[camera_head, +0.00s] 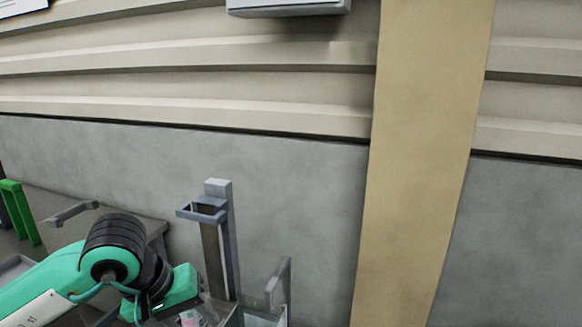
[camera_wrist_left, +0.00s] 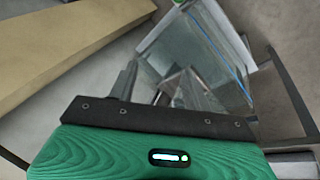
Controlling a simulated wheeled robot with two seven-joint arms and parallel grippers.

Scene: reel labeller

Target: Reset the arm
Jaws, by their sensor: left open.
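My left arm (camera_head: 45,285), green with a black ribbed joint, comes in from the lower left in the head view. My left gripper (camera_head: 165,300) is at its end, near the bottom edge, with its fingertips hard to make out there. In the left wrist view my left gripper (camera_wrist_left: 155,80) is open, with grey fingers apart and nothing clearly held between them. A clear-walled box (camera_wrist_left: 215,50) lies beyond the fingers; whether they touch it I cannot tell. My right gripper is not in view.
A grey upright post with a bracket (camera_head: 218,200) stands just right of my left gripper. A clear-walled box (camera_head: 260,317) is at the bottom edge. A green frame (camera_head: 20,212) stands at the left. A tan pillar (camera_head: 420,150) and grey wall (camera_head: 300,190) stand behind.

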